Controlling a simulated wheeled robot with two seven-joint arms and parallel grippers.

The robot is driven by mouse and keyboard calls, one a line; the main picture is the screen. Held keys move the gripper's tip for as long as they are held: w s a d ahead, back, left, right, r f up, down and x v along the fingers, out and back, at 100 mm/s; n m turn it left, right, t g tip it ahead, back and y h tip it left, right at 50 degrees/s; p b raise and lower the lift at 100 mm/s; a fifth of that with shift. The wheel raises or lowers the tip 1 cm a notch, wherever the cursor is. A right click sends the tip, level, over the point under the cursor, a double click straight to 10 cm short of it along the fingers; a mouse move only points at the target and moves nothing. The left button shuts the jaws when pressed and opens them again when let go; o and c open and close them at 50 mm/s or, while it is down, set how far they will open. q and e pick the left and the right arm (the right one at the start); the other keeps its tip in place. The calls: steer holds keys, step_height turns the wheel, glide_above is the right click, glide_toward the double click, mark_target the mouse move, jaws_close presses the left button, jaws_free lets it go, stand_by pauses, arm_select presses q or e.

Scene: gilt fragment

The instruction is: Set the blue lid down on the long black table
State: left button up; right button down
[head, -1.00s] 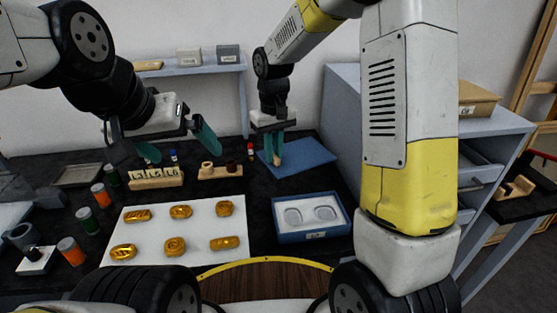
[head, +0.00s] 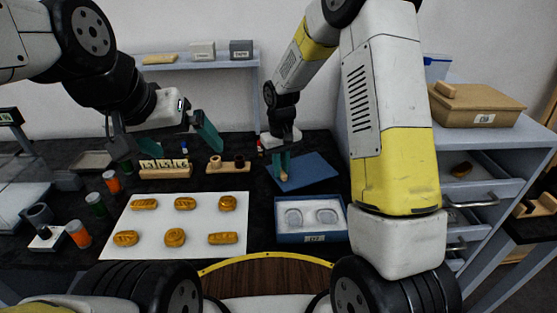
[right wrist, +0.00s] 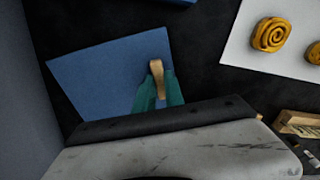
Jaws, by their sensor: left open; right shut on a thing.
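The blue lid (head: 312,172) is a flat blue panel with a small wooden handle (right wrist: 160,62). My right gripper (head: 284,167) is shut on that handle, and the hold also shows in the right wrist view (right wrist: 158,88). The lid is over the back right of the long black table (head: 262,207), behind the blue box. It looks nearly level; I cannot tell whether its underside touches the table. My left gripper (head: 168,148) is open and empty, above the back left of the table near the wooden block rack.
An open blue box (head: 283,237) with two pale recesses stands in front of the lid. A white sheet (head: 215,213) carries several gilt pieces. A wooden holder (head: 217,168) stands left of the lid. A grey drawer cabinet (head: 500,140) borders the right side.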

steer(key=shift+f, duration=0.85)
steer(key=shift+f, duration=0.1)
steer(key=c, duration=1.4)
jaws_free()
steer(key=shift+c, duration=0.2)
steer(key=shift+o, duration=0.2)
